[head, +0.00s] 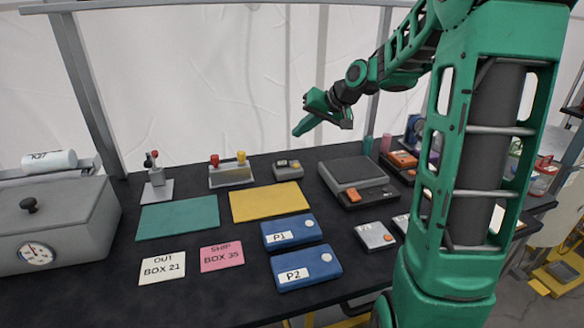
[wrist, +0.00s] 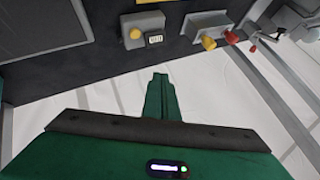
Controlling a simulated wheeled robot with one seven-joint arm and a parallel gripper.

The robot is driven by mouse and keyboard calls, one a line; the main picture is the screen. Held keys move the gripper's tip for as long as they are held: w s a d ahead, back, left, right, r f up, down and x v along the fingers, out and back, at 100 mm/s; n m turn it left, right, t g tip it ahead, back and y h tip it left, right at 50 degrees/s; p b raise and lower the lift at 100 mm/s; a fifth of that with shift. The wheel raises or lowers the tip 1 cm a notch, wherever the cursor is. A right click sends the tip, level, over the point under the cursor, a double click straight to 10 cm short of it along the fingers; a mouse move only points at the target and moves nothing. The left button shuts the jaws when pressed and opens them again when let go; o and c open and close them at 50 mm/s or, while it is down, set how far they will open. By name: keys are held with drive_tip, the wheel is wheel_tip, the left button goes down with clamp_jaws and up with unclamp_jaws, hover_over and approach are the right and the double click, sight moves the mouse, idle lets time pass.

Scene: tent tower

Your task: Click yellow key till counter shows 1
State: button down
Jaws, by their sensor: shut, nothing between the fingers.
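The counter (head: 288,171) is a small grey box at the back middle of the dark table, with a yellow key (head: 295,163) on top. In the wrist view the counter (wrist: 142,22) is near the top, with the round yellow key (wrist: 135,33) left of a small display (wrist: 153,39). The digits are too small to read. My green gripper (head: 298,131) is shut and empty, in the air above the table's back edge. In the head view its tip is above the counter, apart from it.
A box with red and yellow knobs (head: 232,175) stands left of the counter, and a grey device with an orange button (head: 356,182) stands right. A yellow mat (head: 268,202) and a green mat (head: 178,217) lie in front. White tent wall is behind.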

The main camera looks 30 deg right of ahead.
sight(296, 166)
drive_tip(key=shift+w+r, duration=0.2)
drive_tip(key=shift+w, duration=0.2)
drive_tip(key=shift+f, duration=0.1)
drive_tip(key=shift+f, duration=4.35)
drive_tip(key=shift+s+f, duration=0.1)
drive_tip(key=shift+f, duration=0.05)
drive_tip(key=shift+f, duration=0.2)
